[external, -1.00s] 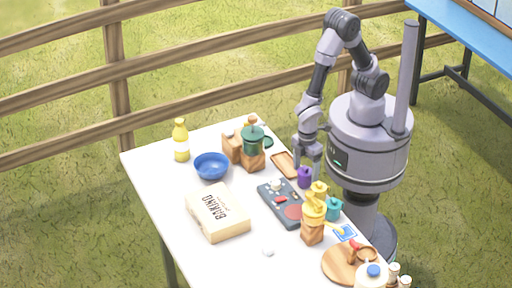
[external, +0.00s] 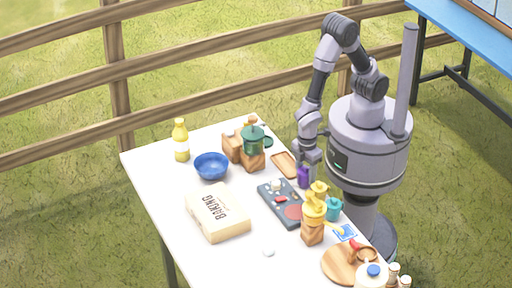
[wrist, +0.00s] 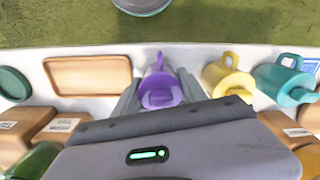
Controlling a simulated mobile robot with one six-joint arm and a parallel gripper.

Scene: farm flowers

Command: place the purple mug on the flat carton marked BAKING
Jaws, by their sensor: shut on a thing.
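The purple mug (external: 304,177) stands near the table edge on my side, between the wooden tray and the yellow mug. My gripper (external: 309,170) is lowered over it and shut on it. In the wrist view the purple mug (wrist: 160,92) sits between the two fingers of my gripper (wrist: 158,97), with its handle toward the table edge. The flat carton marked BAKING (external: 218,214) lies on the left part of the table, its top clear. I cannot tell whether the mug touches the table.
A dark board with small items (external: 281,204) lies between mug and carton. A blue bowl (external: 211,166), a green mug on a wooden block (external: 252,140), stacked yellow mugs (external: 315,200) and a teal mug (external: 334,209) stand around. A wooden tray (wrist: 94,76) is close by.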

